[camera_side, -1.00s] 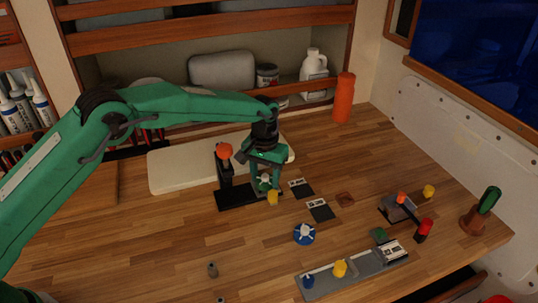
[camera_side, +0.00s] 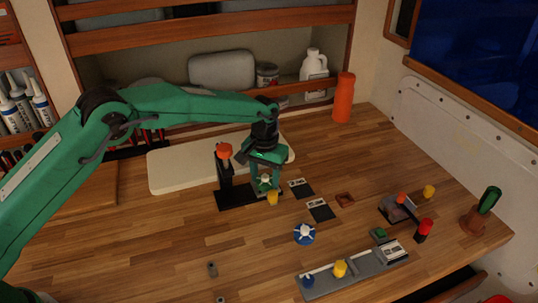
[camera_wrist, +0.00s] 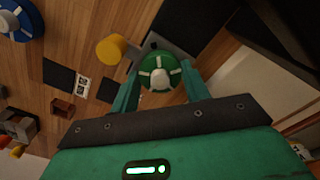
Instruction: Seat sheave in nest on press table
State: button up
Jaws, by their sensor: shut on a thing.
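A green round sheave (camera_wrist: 160,71) with white spokes and a white hub sits between the two fingers of my gripper (camera_wrist: 158,84) in the wrist view. My gripper is shut on it. In the side view my gripper (camera_side: 265,184) is low at the right end of the press's black base (camera_side: 238,198), and the sheave shows as a small green and white shape. The press has an upright column with an orange-red knob (camera_side: 224,151). A yellow knob (camera_side: 272,198) stands just in front of the fingers. I cannot tell whether the sheave touches the base; the nest is hidden.
A blue part with white spokes (camera_side: 304,233) lies in front. A grey rail (camera_side: 322,287) holds blue and yellow pieces. Dark labelled plates (camera_side: 320,210) lie to the right, and a small fixture (camera_side: 397,210) is farther right. A pale board (camera_side: 180,171) lies behind.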

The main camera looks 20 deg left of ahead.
jog(key=o, duration=1.1)
jog(key=shift+r, duration=3.95)
